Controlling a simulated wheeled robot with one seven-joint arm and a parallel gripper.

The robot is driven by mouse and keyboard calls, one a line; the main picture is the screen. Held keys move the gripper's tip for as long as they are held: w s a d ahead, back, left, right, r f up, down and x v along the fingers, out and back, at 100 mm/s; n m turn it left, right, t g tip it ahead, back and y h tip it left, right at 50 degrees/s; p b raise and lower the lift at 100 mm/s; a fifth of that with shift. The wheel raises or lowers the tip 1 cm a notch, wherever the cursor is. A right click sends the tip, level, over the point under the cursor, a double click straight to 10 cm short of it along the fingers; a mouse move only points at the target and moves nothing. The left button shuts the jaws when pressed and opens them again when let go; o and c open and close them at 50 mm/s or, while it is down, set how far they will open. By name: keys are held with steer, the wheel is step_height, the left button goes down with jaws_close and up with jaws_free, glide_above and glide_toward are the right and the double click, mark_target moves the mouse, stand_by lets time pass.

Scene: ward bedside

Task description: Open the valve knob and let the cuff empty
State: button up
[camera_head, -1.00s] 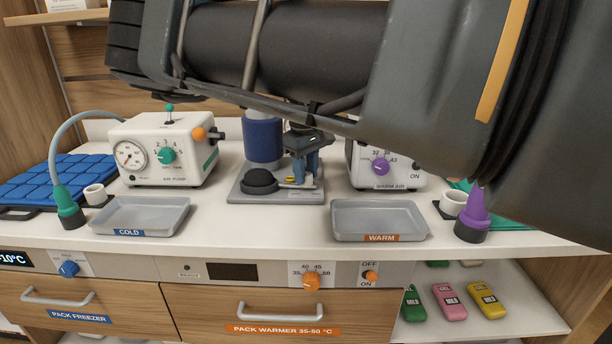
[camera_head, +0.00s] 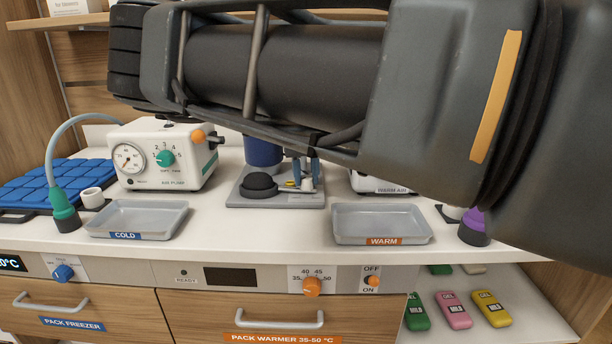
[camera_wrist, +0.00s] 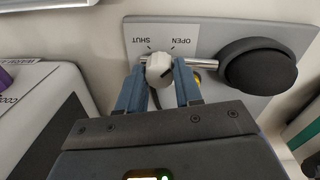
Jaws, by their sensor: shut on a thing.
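The white valve knob (camera_wrist: 160,69) sits on a grey plate (camera_wrist: 220,30) marked SHUT and OPEN, which read upside down in the wrist view. My gripper (camera_wrist: 160,88) is shut on the knob, one blue finger on each side. A dark mark shows on the knob, but its setting is hard to read. A metal pipe runs from the knob to a black bulb (camera_wrist: 258,66). In the head view my gripper (camera_head: 306,178) is at the grey base (camera_head: 285,201), beside the bulb (camera_head: 259,184). A dark blue cuff (camera_head: 263,151) stands behind, its top hidden by my arm.
The air pump (camera_head: 190,170) stands left and the warm air unit (camera_head: 382,187) right, mostly behind my arm. The COLD tray (camera_head: 138,219) and WARM tray (camera_head: 382,222) are empty in front. A green-capped hose (camera_head: 64,207) stands far left.

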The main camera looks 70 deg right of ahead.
mark_target(305, 177)
stand_by(0.4)
steer(key=o, duration=1)
steer(key=shift+o, duration=0.2)
steer(key=r, duration=0.7)
steer(key=shift+w+r, duration=0.2)
steer(key=shift+r, duration=0.2)
